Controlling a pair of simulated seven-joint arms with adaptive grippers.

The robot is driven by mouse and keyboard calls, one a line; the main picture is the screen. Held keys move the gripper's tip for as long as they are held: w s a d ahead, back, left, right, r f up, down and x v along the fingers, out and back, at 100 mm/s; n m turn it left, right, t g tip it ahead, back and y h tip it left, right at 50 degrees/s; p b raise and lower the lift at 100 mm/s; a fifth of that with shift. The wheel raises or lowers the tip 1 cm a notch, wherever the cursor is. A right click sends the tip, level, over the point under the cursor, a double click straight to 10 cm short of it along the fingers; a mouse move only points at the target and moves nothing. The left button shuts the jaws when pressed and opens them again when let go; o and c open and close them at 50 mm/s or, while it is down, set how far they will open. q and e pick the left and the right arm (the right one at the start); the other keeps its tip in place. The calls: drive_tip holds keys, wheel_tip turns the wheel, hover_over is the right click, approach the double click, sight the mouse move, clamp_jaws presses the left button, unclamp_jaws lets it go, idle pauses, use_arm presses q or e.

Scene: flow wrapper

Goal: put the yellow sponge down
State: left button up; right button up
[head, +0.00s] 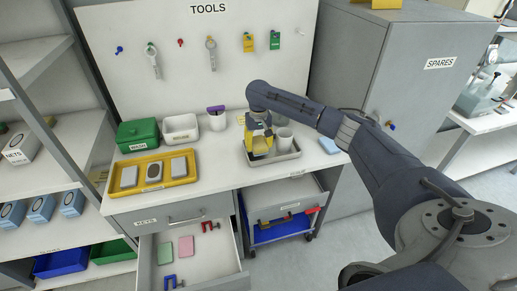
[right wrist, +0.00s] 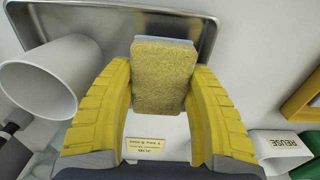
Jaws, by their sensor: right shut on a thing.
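The yellow sponge (right wrist: 164,78) is between the yellow fingers of my right gripper (head: 260,147), which is shut on it. A pale bluish layer shows along the sponge's far edge in the right wrist view. In the head view the gripper points down over the grey metal tray (head: 289,156) on the counter, and its fingers mostly hide the sponge. The tray's bare floor (right wrist: 105,25) shows behind the sponge in the right wrist view. I cannot tell whether the sponge touches the tray. My left gripper is not in view.
A white mug (head: 285,142) stands close beside the gripper. A blue cloth or pad (head: 329,146) lies right of the tray. A yellow tray (head: 135,187) with several grey blocks and a white cup (head: 217,122) stand to the left. A drawer (head: 229,281) is open below.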

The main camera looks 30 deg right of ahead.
sight(258, 142)
drive_tip(key=shift+f, duration=1.2)
drive_tip(key=shift+f, duration=0.15)
drive_tip(key=o, duration=0.5)
wheel_tip(258, 142, up, 12)
drive_tip(key=shift+r, duration=0.15)
